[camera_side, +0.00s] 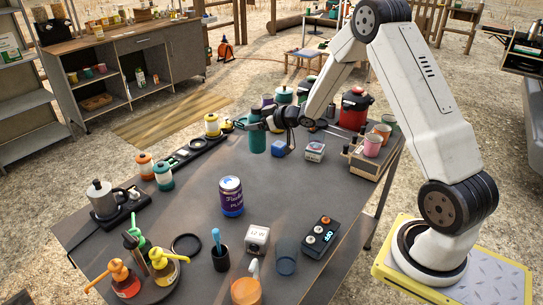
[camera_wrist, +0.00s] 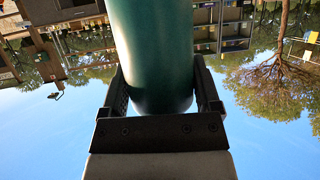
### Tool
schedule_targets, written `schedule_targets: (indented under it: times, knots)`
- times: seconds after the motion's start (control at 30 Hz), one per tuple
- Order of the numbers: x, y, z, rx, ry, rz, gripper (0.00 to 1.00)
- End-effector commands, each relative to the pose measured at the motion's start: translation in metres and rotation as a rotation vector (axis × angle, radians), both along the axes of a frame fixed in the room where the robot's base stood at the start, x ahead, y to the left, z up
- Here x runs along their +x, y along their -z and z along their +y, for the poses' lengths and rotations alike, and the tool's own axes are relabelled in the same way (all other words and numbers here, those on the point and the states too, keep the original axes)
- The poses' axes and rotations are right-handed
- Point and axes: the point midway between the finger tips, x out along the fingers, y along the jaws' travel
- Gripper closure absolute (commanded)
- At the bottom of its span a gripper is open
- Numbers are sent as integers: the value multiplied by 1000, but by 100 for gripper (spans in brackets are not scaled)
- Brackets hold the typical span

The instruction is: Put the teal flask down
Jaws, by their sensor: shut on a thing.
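The teal flask (camera_side: 257,139) is upright over the far-middle part of the dark table (camera_side: 190,215) in the side view. My gripper (camera_side: 258,122) comes in from the right and is shut around it. In the wrist view the flask (camera_wrist: 155,50) fills the upper middle, with one finger of my gripper (camera_wrist: 162,88) on each side. Its base looks near the tabletop in the side view, but I cannot tell whether it touches.
A blue box (camera_side: 279,148) and a white box (camera_side: 315,151) stand right of the flask. A black rack with spools (camera_side: 212,125) lies left. A purple can (camera_side: 231,196) stands nearer the front. Bare tabletop lies between the flask and can.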

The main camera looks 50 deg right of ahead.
Motion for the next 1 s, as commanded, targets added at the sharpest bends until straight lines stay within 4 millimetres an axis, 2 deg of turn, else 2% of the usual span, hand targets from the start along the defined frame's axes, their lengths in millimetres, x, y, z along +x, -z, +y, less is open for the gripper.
schedule_targets:
  times: [0.2,0.6,0.8,1.0]
  knots:
    - [27,13,-7,-1,0,-1,92]
    - [60,54,-16,0,0,0,92]
    - [69,64,-19,0,0,-1,92]
    - [70,65,-19,0,0,-1,92]
